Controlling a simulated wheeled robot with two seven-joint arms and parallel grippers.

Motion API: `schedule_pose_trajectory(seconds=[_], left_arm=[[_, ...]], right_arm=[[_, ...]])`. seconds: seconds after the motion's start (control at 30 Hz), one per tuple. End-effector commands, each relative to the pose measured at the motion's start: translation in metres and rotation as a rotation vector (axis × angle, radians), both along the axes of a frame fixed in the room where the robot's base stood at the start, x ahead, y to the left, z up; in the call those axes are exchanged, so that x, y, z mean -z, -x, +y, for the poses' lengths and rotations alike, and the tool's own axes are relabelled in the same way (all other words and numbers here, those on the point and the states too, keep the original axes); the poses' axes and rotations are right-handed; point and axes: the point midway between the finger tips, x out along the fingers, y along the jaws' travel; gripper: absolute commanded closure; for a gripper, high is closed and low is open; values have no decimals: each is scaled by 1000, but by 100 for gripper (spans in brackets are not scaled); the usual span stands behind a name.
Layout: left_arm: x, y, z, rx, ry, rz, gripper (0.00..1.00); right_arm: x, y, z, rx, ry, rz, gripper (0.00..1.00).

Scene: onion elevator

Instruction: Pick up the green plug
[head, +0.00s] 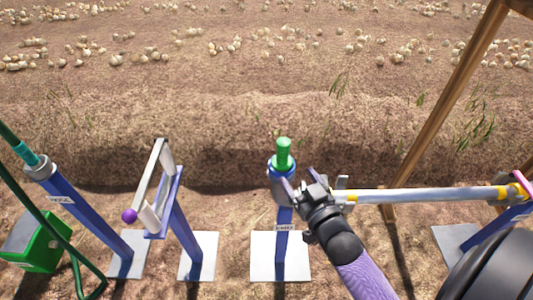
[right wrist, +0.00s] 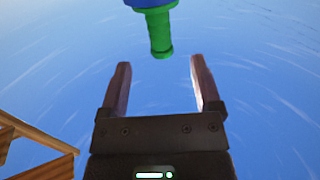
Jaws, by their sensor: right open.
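The green plug (head: 283,155) stands upright in a round blue-grey holder (head: 282,185) on top of a blue post. My right gripper (head: 300,181) is just to the right of the holder and a little lower than the plug's top. In the right wrist view the green plug (right wrist: 160,34) shows at the top, lined up with the gap just beyond the open fingertips (right wrist: 159,64). Nothing is between the fingers, and they appear apart from the plug. My left gripper is not in view.
A crank with a purple knob (head: 129,215) stands left of the plug's post. Further left are a teal-tipped hose on a blue post (head: 80,215) and a green box (head: 37,242). A grey bar (head: 425,195) and a wooden pole (head: 440,100) are on the right. Onions lie on soil behind.

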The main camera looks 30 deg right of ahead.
Motion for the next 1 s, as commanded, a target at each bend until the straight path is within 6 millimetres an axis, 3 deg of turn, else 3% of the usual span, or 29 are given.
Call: schedule_pose_trajectory(seconds=[0.03, 0.6, 0.83, 1.0], left_arm=[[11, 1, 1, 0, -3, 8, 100], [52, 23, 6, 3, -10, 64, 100], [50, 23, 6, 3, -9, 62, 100], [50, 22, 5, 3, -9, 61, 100]], right_arm=[[9, -1, -1, 1, 3, -8, 18], [-4, -96, -17, 0, 6, -18, 18], [-8, -99, -17, 0, 4, -20, 18], [-8, -99, -17, 0, 4, -20, 52]])
